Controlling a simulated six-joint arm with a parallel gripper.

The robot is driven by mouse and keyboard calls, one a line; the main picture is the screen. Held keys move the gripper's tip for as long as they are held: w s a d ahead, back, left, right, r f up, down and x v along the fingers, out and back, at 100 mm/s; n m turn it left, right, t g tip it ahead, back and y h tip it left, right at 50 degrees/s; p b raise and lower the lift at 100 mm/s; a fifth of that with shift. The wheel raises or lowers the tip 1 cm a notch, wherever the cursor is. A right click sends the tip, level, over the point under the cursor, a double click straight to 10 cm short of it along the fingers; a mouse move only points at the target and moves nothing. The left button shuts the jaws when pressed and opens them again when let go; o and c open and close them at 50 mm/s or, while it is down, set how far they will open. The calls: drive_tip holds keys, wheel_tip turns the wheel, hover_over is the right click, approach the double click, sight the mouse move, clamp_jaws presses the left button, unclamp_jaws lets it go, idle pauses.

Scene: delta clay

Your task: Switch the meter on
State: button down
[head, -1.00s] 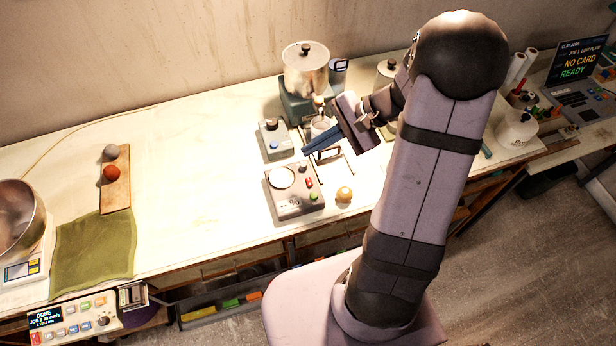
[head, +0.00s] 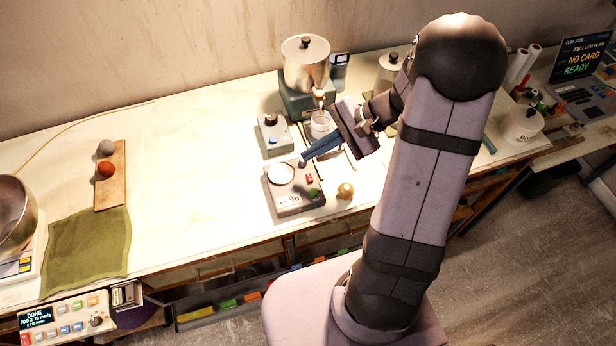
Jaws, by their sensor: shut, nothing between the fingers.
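The meter (head: 287,205) is a grey box on the bench with a round white pan (head: 281,173), a dark knob at its back right corner, a red button (head: 309,179) and a green button (head: 315,191). Its small front display shows dashes and a percent sign. My gripper (head: 304,158) is shut and empty, its blue fingers slanting down to the left. The fingertips are at the dark knob in the picture; whether they touch it I cannot tell.
A small grey box (head: 270,143) with a blue button stands behind the meter. A metal pot (head: 305,64) on a stand, with a cup (head: 320,126) below its tap, is behind my gripper. A tan ball (head: 345,191) lies right of the meter.

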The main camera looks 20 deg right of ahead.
drive_tip(key=shift+f+b, duration=1.75)
drive_tip(key=shift+f, duration=0.8)
drive_tip(key=shift+f, duration=0.1)
drive_tip(key=shift+f+b, duration=0.35)
drive_tip(key=shift+r, duration=0.15)
idle(0.4)
drive_tip(key=shift+r+p, duration=0.35)
drive_tip(key=shift+p, duration=0.1)
drive_tip(key=shift+r, duration=0.1)
drive_tip(key=shift+r+p, duration=2.1)
drive_tip(key=shift+r, duration=0.35)
